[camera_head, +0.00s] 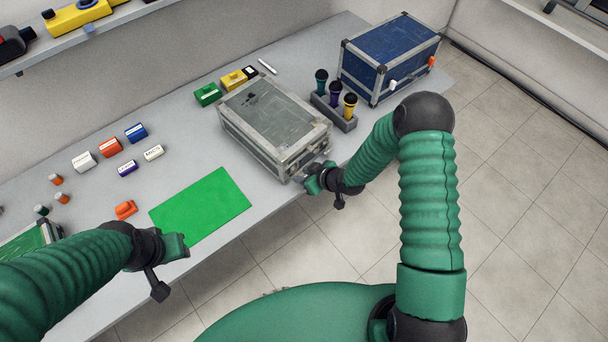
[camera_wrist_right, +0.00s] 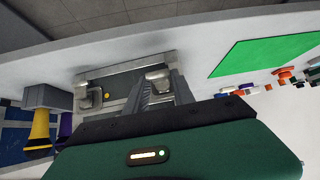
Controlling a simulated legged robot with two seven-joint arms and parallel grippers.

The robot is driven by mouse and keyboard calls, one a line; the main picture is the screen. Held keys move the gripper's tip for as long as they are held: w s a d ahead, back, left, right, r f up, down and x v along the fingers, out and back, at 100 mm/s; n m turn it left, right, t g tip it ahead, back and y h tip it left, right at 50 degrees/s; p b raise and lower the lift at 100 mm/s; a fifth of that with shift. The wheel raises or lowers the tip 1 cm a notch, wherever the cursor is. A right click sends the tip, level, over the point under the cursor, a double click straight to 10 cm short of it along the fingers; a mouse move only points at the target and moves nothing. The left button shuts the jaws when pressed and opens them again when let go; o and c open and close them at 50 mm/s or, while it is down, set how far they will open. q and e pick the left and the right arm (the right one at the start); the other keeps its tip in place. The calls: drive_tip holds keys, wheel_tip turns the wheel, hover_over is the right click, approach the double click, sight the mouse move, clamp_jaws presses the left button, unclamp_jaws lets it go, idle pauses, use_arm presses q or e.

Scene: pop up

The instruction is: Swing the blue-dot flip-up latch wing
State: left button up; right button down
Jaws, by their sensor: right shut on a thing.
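The grey metal case (camera_head: 272,112) stands closed on the table's front edge, right of the green mat. Its front side (camera_wrist_right: 125,76) shows in the right wrist view, with a metal latch (camera_wrist_right: 90,98) near a yellow dot and a second latch wing (camera_wrist_right: 157,74) at my fingers. My right gripper (camera_head: 311,181) is at the case's front right. In the wrist view its fingers (camera_wrist_right: 166,86) are shut on this second latch wing. I see no blue dot; the fingers may hide it. My left gripper (camera_head: 180,246) is beside the green mat, its jaw state unclear.
A green mat (camera_head: 200,207) lies left of the case. A blue case (camera_head: 388,62) and a rack of several coloured-handle tools (camera_head: 334,110) stand to its right. Small coloured blocks (camera_head: 110,147) lie at the left. The floor in front is clear.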

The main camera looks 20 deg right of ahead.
drive_tip(key=c, duration=1.3)
unclamp_jaws()
drive_tip(key=shift+w, duration=0.15)
drive_tip(key=shift+o, duration=0.7)
drive_tip(key=shift+f, duration=0.1)
drive_tip(key=p+v, duration=0.1)
drive_tip(key=v, duration=1.5)
drive_tip(key=shift+s+d+r, duration=0.2)
